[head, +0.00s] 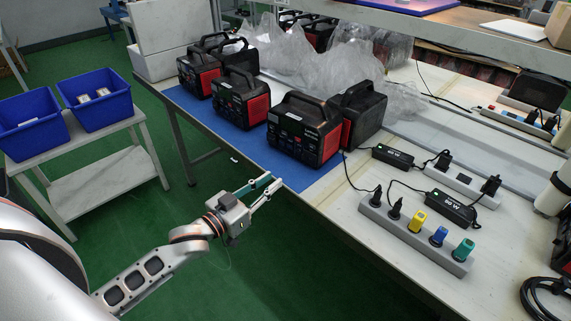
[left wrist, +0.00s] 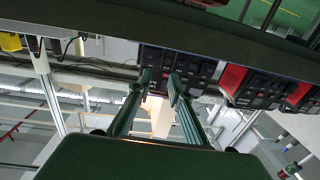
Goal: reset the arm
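My left arm comes in from the lower left of the head view. Its gripper (head: 273,181) is in front of the table's near edge, by the blue mat. Its two fingers stand apart with nothing between them. The left wrist view also shows the two fingers (left wrist: 160,82) apart and empty, with black and red power stations (left wrist: 180,65) beyond them. My right gripper is not seen in either view.
Several power stations (head: 305,128) stand on the blue mat (head: 248,145) on the long table (head: 335,205). A power strip with coloured plugs (head: 415,235) lies to the right. Blue bins (head: 30,125) stand on a side table at left. Green floor is clear between the tables.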

